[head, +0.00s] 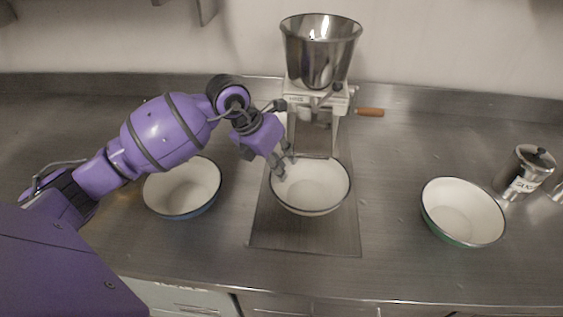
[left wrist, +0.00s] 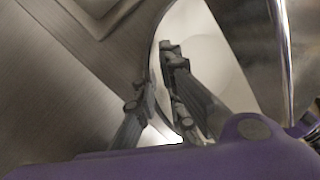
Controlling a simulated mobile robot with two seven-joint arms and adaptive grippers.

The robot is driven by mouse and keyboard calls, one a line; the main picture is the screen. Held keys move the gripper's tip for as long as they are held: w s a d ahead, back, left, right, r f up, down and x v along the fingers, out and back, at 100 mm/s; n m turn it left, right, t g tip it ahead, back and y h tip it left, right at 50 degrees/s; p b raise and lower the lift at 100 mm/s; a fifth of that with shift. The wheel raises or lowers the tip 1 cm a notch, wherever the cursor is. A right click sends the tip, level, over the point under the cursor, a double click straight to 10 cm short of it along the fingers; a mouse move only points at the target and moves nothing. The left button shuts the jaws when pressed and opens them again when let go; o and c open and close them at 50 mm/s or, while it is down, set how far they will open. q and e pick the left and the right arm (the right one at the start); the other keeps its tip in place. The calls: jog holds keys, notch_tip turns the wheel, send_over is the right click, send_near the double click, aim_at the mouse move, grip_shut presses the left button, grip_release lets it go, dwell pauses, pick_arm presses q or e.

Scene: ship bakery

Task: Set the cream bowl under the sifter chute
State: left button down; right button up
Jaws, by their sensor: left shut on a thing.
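The cream bowl (head: 318,190), white inside with a dark rim, is upright over the steel plate at the front feet of the sifter (head: 318,95). The sifter has a steel hopper on top, and its chute area is above and behind the bowl. My left gripper (head: 281,168) is shut on the bowl's left rim. In the left wrist view, the fingers (left wrist: 163,95) straddle the bowl's wall (left wrist: 215,70), one inside and one outside. I cannot tell whether the bowl touches the plate. My right gripper is not in view.
A blue-sided bowl (head: 183,190) stands at left, close below my left arm. A green-sided bowl (head: 462,212) stands at right, near a lidded steel canister (head: 522,172). The sifter's wooden handle (head: 370,112) sticks out right. The counter between the sifter plate (head: 300,236) and green-sided bowl is clear.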

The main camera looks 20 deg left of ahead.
pick_arm(q)
jog(key=c, duration=1.8)
grip_release()
jog(key=v, duration=1.2)
